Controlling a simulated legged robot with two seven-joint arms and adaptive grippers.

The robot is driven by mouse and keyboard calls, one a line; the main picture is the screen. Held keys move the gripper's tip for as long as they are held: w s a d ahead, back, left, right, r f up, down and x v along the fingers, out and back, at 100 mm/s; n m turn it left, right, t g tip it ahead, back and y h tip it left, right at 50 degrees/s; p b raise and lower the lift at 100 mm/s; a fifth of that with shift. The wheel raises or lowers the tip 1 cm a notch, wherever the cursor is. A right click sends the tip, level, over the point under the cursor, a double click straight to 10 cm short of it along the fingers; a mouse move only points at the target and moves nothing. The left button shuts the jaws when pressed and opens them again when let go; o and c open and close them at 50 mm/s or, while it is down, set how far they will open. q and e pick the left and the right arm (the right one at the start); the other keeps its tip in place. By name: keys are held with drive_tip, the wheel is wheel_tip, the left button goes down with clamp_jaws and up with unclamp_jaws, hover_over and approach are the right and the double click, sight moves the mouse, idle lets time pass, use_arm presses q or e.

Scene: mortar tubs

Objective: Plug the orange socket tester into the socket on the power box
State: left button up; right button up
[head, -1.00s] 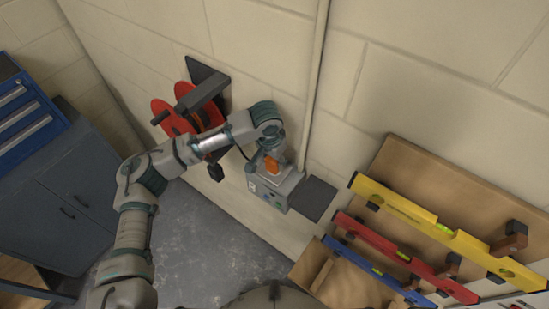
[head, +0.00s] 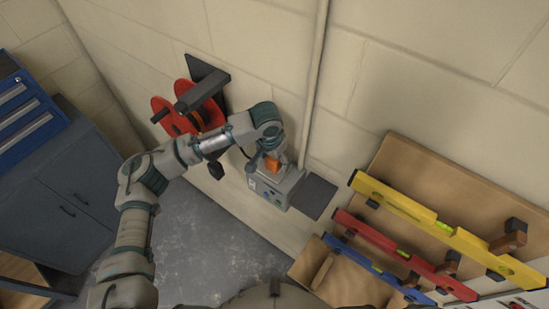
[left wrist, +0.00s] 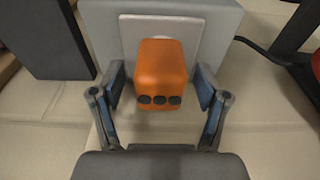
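The orange socket tester (left wrist: 161,72) stands against the pale socket plate (left wrist: 197,38) of the grey power box (left wrist: 222,20), its end with three dark dots toward the wrist camera. My left gripper (left wrist: 160,98) is open, one finger on each side of the tester with a visible gap at both sides. My right gripper is not in view.
A red cable reel (head: 190,112) hangs on the wall left of the box. A dark flat panel (head: 314,196) adjoins its right side. A vertical conduit (head: 315,85) runs above. Yellow, red and blue levels (head: 420,215) hang at the right.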

use_arm(q)
drive_tip(key=r, duration=0.4)
drive_tip(key=s+r, duration=0.1)
drive_tip(key=r, duration=0.2)
drive_tip(key=a+r, duration=0.1)
drive_tip(key=r, duration=0.3)
drive_tip(key=shift+s+r, duration=0.15)
drive_tip(key=shift+r, duration=0.2)
